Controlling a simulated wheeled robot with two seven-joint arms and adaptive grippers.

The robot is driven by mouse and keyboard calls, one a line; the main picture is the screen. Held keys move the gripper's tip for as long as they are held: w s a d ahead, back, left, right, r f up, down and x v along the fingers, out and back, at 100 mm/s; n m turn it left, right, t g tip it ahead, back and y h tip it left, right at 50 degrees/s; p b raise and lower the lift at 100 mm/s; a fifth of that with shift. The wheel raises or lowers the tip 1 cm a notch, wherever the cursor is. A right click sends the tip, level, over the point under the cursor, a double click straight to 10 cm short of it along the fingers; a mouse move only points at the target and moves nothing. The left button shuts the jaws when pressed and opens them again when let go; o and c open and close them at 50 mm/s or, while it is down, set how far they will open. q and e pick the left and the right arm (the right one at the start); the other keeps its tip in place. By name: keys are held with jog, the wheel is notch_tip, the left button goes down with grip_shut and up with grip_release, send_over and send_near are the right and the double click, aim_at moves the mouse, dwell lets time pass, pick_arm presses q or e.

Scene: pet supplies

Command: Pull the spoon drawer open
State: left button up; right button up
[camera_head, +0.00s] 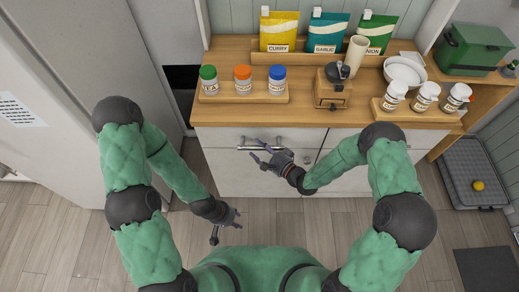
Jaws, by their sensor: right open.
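The counter's white front has a left drawer (225,140) with a horizontal metal bar handle (245,147). It looks shut; no spoon or spoon label shows, so I cannot tell whether it is the spoon drawer. My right gripper (258,152) is open at this handle, with its fingers close to the bar; I cannot tell whether they touch it. A second drawer front (340,135) to the right is partly hidden by my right arm. My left gripper (230,227) is low, over the floor in front of the cabinet, fingers spread and empty.
A tall pale cabinet (90,60) stands left. The floor (270,225) before the drawers is clear.

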jog(key=shift+w+a, duration=0.2)
grip_shut()
jog(key=shift+s, duration=0.1)
